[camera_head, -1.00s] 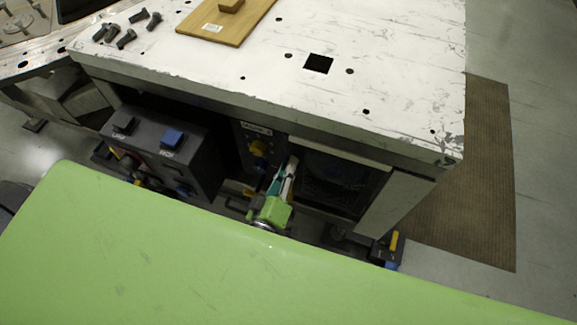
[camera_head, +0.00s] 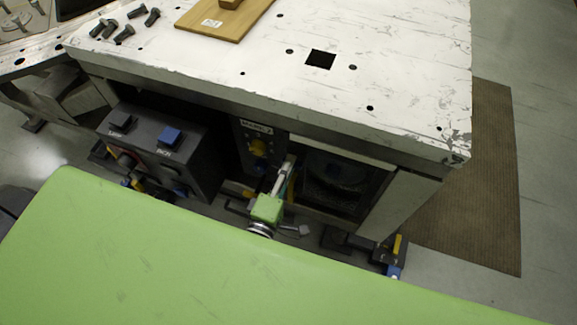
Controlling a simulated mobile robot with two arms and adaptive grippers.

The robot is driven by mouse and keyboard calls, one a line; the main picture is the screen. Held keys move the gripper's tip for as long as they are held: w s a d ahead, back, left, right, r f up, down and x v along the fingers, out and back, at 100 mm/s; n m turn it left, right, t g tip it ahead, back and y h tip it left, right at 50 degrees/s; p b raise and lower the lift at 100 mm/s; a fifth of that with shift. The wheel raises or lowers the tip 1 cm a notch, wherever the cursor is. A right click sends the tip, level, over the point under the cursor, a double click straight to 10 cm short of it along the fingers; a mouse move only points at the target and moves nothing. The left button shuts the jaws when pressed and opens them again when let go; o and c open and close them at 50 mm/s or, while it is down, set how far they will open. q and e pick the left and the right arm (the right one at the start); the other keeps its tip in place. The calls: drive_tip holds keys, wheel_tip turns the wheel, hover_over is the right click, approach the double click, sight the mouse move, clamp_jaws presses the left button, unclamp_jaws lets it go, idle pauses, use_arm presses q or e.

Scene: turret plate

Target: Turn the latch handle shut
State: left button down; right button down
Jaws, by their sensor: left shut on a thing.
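My left gripper (camera_head: 287,168) reaches up from its green wrist into the opening under the white bench, at the left edge of the dark cabinet door with a window (camera_head: 332,181). Its fingers are closed at the door edge on what seems to be the latch handle. The handle is small and mostly hidden by the fingers, so its angle cannot be told. My right gripper is not in view.
A dark control box (camera_head: 158,150) with a blue button stands further left. The white bench top (camera_head: 260,50) overhangs the gripper, with a wooden board (camera_head: 210,25) and several bolts on it.

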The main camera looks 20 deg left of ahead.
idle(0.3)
use_arm(q)
drive_tip(key=c, duration=2)
unclamp_jaws()
drive_tip(key=shift+c, duration=0.2)
drive_tip(key=shift+s, duration=0.15)
drive_tip(key=s, duration=1.1)
drive_tip(key=shift+s+a, duration=0.2)
drive_tip(key=shift+s, duration=0.2)
